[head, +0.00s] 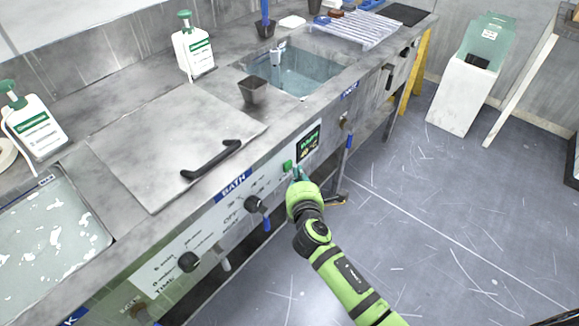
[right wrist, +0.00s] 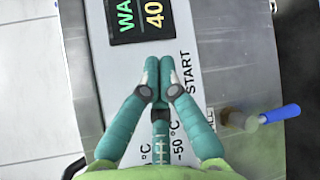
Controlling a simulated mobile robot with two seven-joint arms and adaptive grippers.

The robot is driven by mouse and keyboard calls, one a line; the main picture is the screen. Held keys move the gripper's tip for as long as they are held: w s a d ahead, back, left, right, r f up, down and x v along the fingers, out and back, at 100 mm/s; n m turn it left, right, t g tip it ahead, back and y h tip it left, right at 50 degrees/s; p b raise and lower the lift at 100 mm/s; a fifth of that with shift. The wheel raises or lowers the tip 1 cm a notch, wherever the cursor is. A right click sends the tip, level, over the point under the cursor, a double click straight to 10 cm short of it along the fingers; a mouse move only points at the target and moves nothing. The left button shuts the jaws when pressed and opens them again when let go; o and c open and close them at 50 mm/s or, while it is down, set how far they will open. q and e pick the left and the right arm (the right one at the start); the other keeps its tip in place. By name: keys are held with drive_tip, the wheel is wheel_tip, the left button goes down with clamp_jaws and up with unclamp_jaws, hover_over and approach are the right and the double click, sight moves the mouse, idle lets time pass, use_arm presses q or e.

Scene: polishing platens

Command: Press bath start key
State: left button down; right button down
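The bath panel has a small green key (head: 287,166) on its front face, just left of my right gripper (head: 299,174) in the head view. In the right wrist view my right gripper (right wrist: 158,78) has its two teal fingertips together, with nothing seen between them. The fingertips point at the white panel (right wrist: 195,75) beside the printed word START. The key itself does not show in the right wrist view; the fingers may hide it. I cannot tell whether the fingertips touch the panel. A dark display (head: 308,144) with green text is just above. My left gripper is not in view.
A black knob (head: 254,204) and blue lever (head: 267,222) stick out of the panel to the left. A covered bath with a black handle (head: 211,161) and an open sink (head: 300,72) are in the worktop. The floor at right is clear near the bench.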

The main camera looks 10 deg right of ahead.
drive_tip(key=shift+w+a, duration=0.2)
drive_tip(key=shift+w+a, duration=0.3)
drive_tip(key=shift+w, duration=0.1)
idle(1.0)
drive_tip(key=shift+s, duration=0.1)
drive_tip(key=shift+s+d+p, duration=0.3)
drive_tip(key=shift+s+d, duration=0.25)
drive_tip(key=shift+s, duration=0.1)
drive_tip(key=s+d, duration=0.1)
drive_tip(key=s, duration=0.1)
drive_tip(key=s+d+p, duration=0.1)
drive_tip(key=s+d, duration=0.1)
drive_tip(key=shift+p, duration=0.3)
drive_tip(key=shift+f, duration=0.1)
idle(0.7)
